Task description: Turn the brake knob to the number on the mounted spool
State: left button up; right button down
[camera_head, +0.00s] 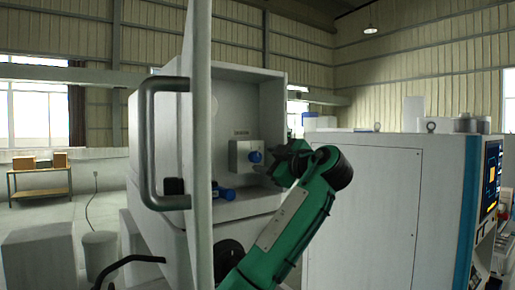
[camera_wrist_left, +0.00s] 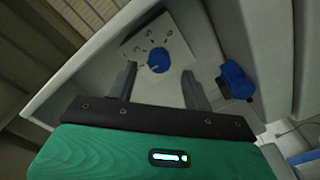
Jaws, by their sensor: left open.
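The blue brake knob (camera_head: 255,156) sits on a light grey plate (camera_head: 239,160) inside the open cabinet. In the left wrist view the knob (camera_wrist_left: 158,60) shows on its plate with small dark marks around it, too small to read. My left gripper (camera_head: 268,162) is open, close to the right of the knob in the head view. In the left wrist view the knob appears between the two fingers (camera_wrist_left: 159,72); I cannot tell whether they touch it. No number on a mounted spool can be read. My right gripper is out of view.
A blue and black object (camera_head: 223,193) lies on the cabinet ledge below the knob; a blue part (camera_wrist_left: 236,80) shows right of the fingers. The open door with its dark handle (camera_head: 149,145) stands at left. A white machine cabinet (camera_head: 365,210) stands at right.

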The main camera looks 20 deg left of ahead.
aim_at(258, 158)
pick_arm(q)
jog(key=p+x, duration=0.1)
jog(key=x, duration=0.2)
jog(key=shift+w+a+r+p, duration=0.1)
jog(key=shift+a+r+p, duration=0.05)
jog(key=shift+p, duration=0.25)
jog(key=shift+w+a, duration=0.15)
jog(key=shift+w+a+f, duration=0.2)
jog(key=shift+a, duration=0.05)
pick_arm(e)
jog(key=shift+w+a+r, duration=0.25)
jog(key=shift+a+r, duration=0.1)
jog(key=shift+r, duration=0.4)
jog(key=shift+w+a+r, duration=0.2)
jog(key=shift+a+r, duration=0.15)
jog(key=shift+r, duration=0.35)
